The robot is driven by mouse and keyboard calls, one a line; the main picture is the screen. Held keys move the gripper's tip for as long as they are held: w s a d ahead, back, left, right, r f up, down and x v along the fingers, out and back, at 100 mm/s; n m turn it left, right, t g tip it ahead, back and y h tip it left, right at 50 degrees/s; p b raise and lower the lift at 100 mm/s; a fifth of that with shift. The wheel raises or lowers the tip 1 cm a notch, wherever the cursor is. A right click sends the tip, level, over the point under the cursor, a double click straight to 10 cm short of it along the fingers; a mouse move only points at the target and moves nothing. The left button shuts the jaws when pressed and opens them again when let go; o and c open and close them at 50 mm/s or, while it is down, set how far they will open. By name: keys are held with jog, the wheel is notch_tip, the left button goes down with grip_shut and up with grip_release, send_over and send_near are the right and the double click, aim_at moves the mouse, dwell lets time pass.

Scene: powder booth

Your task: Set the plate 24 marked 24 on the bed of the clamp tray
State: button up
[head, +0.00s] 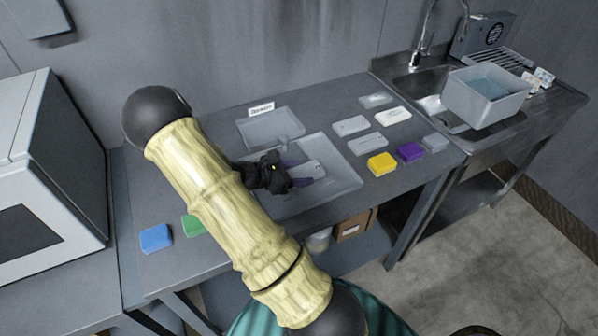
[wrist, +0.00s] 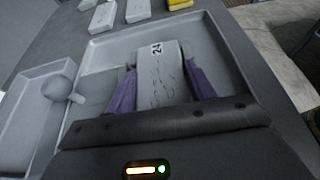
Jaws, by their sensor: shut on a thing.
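The plate 24 (wrist: 158,85) is a pale flat slab with "24" at its far end and dark scratch-like marks. My gripper (wrist: 160,70) is shut on it, with one purple finger on each long side. In the head view my gripper (head: 303,176) and the plate (head: 313,169) are over a wide shallow grey tray (head: 346,178). I cannot tell whether the plate touches that tray. A smaller grey tray with a knobbed lever, seemingly the clamp tray (head: 262,130), lies behind, below a small label (head: 261,109). In the wrist view this clamp tray (wrist: 22,122) is at left, its bed empty where visible.
Several pale plates (head: 350,125) lie at the bench's right, with a yellow block (head: 381,163) and a purple block (head: 411,152) in front. A blue block (head: 156,237) and a partly hidden green block (head: 191,225) are at left. A sink with a grey tub (head: 487,97) is beyond.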

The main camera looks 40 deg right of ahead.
jog(key=shift+f+b, duration=0.4)
jog(key=shift+f, duration=0.35)
dwell(0.9)
jog(key=o, duration=1.4)
jog(key=shift+s, duration=0.1)
jog(key=shift+c, duration=0.2)
jog(key=shift+a, duration=0.1)
jog(key=shift+w+a+r, duration=0.2)
jog(key=shift+w+a, duration=0.05)
jog(key=shift+a, duration=0.25)
jog(key=b+v, duration=0.1)
jog(key=v, duration=1.5)
jog(key=shift+a, duration=0.2)
